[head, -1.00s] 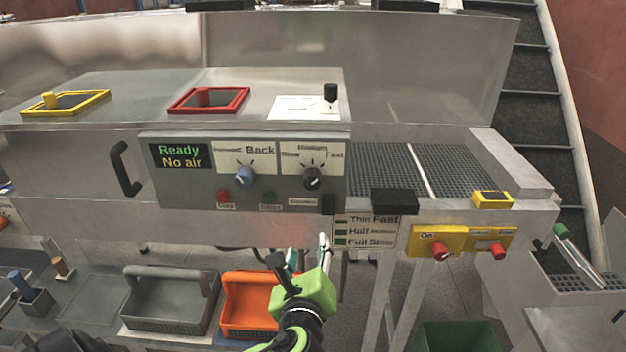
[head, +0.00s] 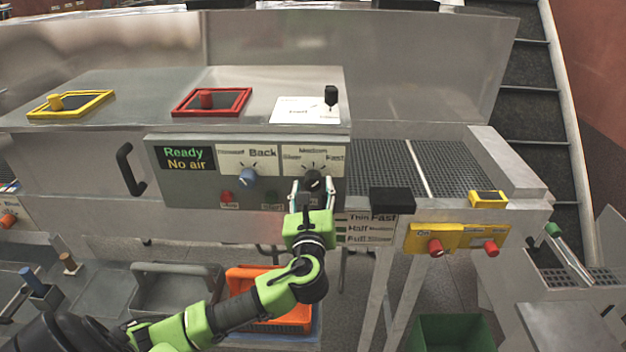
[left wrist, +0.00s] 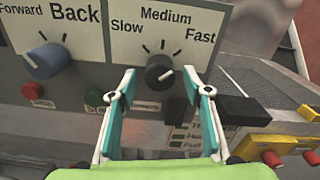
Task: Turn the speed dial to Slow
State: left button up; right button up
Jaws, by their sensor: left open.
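The speed dial (head: 314,181) is a black knob on the grey control panel, under a white label reading Slow, Medium and Fast. In the left wrist view, the dial (left wrist: 159,69) has a white mark that appears to point right, toward the Fast side. My left gripper (head: 314,188) is open in front of the dial, one finger on each side. In the left wrist view, the teal-padded fingers of the left gripper (left wrist: 159,78) stand apart with visible gaps to the dial. Contact cannot be seen. My right gripper is not in view.
A blue Forward/Back dial (head: 247,178) sits left of the speed dial. A red button (head: 226,197) and a green button (left wrist: 94,97) are below. A black block (head: 392,200) juts out at right. A yellow switch panel (head: 460,237) is further right.

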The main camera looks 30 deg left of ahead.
pick_arm(q)
jog(key=shift+w+a, duration=0.4)
jog(key=shift+w, duration=0.2)
jog(key=c, duration=1.1)
